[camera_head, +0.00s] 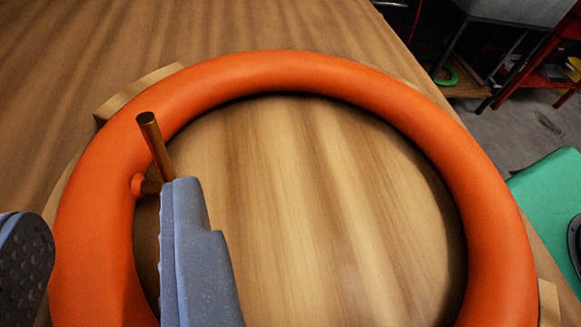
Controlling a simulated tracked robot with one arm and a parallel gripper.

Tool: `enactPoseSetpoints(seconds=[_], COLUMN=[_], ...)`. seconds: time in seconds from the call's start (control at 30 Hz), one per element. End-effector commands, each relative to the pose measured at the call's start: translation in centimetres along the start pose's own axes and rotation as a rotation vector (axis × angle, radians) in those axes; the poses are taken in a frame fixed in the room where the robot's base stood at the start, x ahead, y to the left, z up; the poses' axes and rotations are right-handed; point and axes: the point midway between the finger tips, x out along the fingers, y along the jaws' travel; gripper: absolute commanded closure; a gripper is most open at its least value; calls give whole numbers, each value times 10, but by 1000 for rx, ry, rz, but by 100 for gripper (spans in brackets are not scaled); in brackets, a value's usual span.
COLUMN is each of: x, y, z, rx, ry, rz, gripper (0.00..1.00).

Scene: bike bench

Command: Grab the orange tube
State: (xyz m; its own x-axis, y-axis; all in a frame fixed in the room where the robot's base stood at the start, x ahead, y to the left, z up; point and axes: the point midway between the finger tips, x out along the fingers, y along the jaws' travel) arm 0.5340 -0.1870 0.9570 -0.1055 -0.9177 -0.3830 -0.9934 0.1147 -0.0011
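The orange tube (290,72) is a large ring lying over the wooden surface, with its near part cut off by the bottom edge of the view. A brass-coloured valve stem (155,145) stands up by the inner side of its left section. My gripper (100,218) is open. Its grey-blue fingers are on either side of the tube's left section, one outside the ring and one inside, close to the valve. Whether the right finger touches the valve is unclear.
Wooden blocks sit at the ring's edge at upper left (137,91) and lower right (548,302). The wooden table (200,30) is bare at upper left. A green object (548,195) is at right. A red stand (545,75) and a green ring (446,76) are beyond the table.

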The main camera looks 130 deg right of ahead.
Motion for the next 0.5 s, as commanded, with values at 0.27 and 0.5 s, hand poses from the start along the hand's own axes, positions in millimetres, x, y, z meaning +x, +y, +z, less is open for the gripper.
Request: enactPoseSetpoints(seconds=[0.27, 0.5], x=[29, 51], y=[8, 8], z=[0, 0], rx=[-2, -2], ry=[-1, 1], rz=[2, 1], gripper=[68, 68])
